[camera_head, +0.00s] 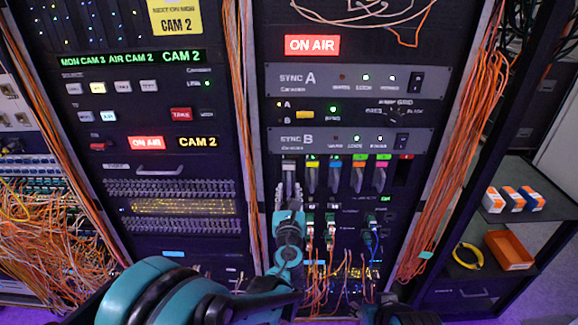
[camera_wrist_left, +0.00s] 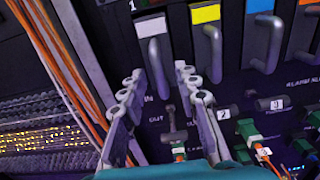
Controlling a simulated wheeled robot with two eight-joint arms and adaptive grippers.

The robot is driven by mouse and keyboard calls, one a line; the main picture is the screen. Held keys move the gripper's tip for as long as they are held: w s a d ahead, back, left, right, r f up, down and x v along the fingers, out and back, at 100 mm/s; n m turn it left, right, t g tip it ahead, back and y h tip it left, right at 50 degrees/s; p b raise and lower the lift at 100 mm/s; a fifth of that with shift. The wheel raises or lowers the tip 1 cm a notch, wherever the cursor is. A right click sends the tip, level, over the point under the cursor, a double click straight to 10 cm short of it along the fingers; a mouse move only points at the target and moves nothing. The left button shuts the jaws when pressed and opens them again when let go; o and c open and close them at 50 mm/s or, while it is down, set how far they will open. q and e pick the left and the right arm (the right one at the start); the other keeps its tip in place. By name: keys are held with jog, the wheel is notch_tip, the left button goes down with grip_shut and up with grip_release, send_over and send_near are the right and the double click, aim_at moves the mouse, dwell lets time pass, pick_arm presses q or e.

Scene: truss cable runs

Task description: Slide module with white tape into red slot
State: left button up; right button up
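The module with white tape (camera_wrist_left: 151,27) is at the left end of the module row in the left wrist view. A grey pull handle hangs below its tape. My left gripper (camera_wrist_left: 160,72) is open, with its two fingers on either side of the lower part of that handle. In the head view my left gripper (camera_head: 287,185) covers much of this module. The slot with the red mark (camera_head: 404,157) is at the right end of the row and looks dark and empty below the mark.
Modules with yellow (camera_wrist_left: 205,14), blue (camera_wrist_left: 260,6) and other tapes fill the positions between. Plugs and cables (camera_head: 370,235) hang below the row. Orange cable bundles (camera_head: 455,150) run down both sides. An orange bin (camera_head: 510,250) stands on a shelf at right.

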pick_arm(q)
grip_shut()
jog(key=shift+s, duration=0.2)
jog(key=shift+s, duration=2.2)
jog(key=shift+s+b, duration=0.3)
jog(key=shift+s, duration=1.85)
